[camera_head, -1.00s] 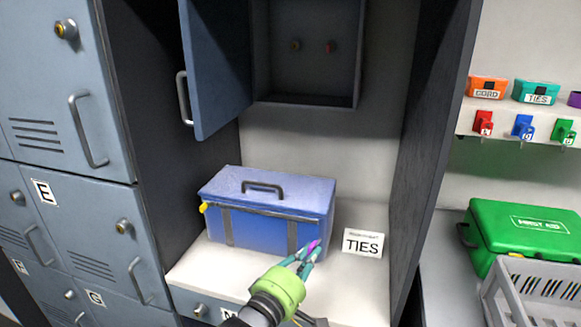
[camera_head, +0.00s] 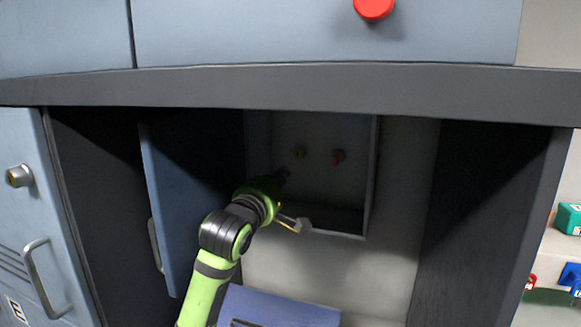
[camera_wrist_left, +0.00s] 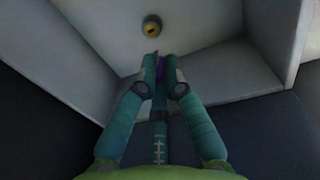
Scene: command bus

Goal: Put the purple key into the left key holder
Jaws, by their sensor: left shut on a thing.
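The purple key (camera_wrist_left: 160,68) is a small purple sliver between my left fingertips in the left wrist view; most of it is hidden. My left gripper (camera_wrist_left: 158,70) is shut on it. In the head view my left gripper (camera_head: 285,172) reaches into the small wall box, seen from behind, and the key cannot be made out. The left key holder (camera_head: 299,152), round and yellowish, is on the box's back wall, a little up and right of the gripper. It also shows in the left wrist view (camera_wrist_left: 152,27), beyond the fingertips, with a visible gap in the picture. My right gripper is not in view.
The box's open blue door (camera_head: 185,210) stands left of my arm. A dark shelf edge (camera_head: 300,90) runs above. The blue case (camera_head: 285,308) is below.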

